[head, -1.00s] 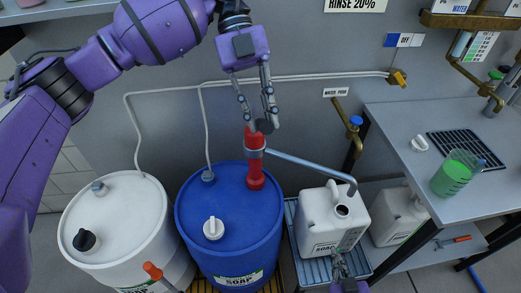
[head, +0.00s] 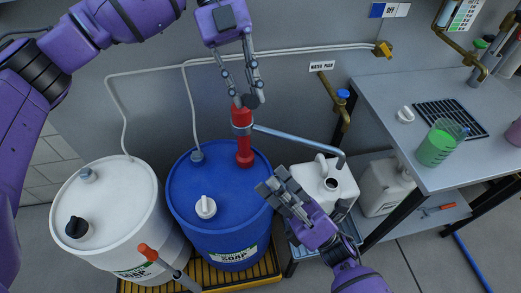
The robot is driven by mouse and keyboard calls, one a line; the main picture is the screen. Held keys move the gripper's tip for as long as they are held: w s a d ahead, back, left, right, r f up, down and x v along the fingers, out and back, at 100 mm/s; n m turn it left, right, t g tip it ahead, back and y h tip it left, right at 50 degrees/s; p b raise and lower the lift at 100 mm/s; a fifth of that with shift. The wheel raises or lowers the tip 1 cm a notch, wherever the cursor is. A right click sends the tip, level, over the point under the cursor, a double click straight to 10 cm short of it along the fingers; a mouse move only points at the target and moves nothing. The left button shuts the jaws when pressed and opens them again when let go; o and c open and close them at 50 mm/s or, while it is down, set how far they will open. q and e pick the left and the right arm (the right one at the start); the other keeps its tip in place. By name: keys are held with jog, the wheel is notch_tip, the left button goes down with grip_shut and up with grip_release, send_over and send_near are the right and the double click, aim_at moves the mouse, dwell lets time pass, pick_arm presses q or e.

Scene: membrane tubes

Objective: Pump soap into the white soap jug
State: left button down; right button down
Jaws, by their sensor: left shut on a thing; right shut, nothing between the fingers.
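The red hand pump (head: 244,152) stands on the blue soap drum (head: 225,185). Its grey spout (head: 300,138) runs right and bends down at the white soap jug (head: 343,190). The jug sits on a low stand, its round neck opening facing up near the spout's end. My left gripper (head: 247,98) is shut on the dark knob at the top of the pump. My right gripper (head: 272,188) is shut and empty, in front of the jug's left side and the drum's right edge, hiding part of both. Whether soap is flowing cannot be seen.
A white drum (head: 110,205) with a black cap stands left of the blue drum. A red-tipped lever (head: 148,252) rises in front. The grey bench (head: 400,90) at right holds a green-filled beaker (head: 437,145). Another white jug (head: 385,188) sits on its lower shelf.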

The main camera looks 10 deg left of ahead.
jog(key=w+d+r+x, duration=0.1)
jog(key=d+x, duration=0.1)
jog(key=x, duration=1)
jog(key=shift+w+a+r, duration=0.2)
jog(key=shift+w, duration=0.25)
